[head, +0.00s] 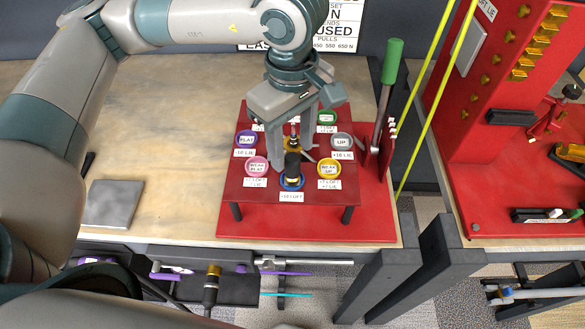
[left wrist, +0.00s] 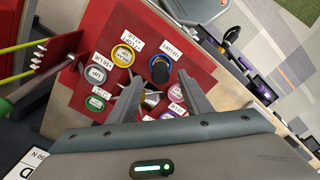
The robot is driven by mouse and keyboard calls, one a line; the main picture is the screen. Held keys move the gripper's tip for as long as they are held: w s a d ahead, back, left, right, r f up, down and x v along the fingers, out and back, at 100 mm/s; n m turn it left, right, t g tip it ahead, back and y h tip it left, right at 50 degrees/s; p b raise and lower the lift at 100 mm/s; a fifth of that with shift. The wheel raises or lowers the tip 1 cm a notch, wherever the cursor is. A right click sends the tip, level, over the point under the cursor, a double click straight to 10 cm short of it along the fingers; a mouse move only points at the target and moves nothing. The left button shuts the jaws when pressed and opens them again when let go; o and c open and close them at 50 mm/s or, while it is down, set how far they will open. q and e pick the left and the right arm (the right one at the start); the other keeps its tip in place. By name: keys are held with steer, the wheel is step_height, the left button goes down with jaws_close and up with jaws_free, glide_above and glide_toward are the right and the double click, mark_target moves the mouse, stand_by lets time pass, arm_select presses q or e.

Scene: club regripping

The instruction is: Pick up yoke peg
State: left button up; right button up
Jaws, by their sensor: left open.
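A black peg (head: 292,165) with a gold band stands upright in the blue ring (head: 291,184) at the front of the small red raised plate. I take it for the yoke peg, though no label names it. The black peg also shows in the left wrist view (left wrist: 159,70), between and just beyond my fingertips. My left gripper (head: 291,152) points down over the plate, open and empty, its fingers either side of the peg. In the left wrist view my left gripper (left wrist: 161,80) has its fingers wide apart. Whether they touch anything is unclear.
Coloured labelled rings surround it: purple (head: 246,139), pink (head: 256,168), yellow (head: 329,168), grey (head: 341,141) and green (head: 326,119). A green-handled lever (head: 392,62) stands at right. A grey pad (head: 113,204) lies left on the otherwise largely bare wooden bench (head: 170,140).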

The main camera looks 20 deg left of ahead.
mark_target(292, 157)
arm_select(q)
steer(key=shift+f+p, duration=0.55)
steer(key=shift+p, duration=0.1)
step_height(292, 157, down, 3)
steer(key=shift+s+r+p, duration=0.1)
steer(key=shift+p, duration=0.75)
steer(key=shift+f, duration=0.5)
jaws_close()
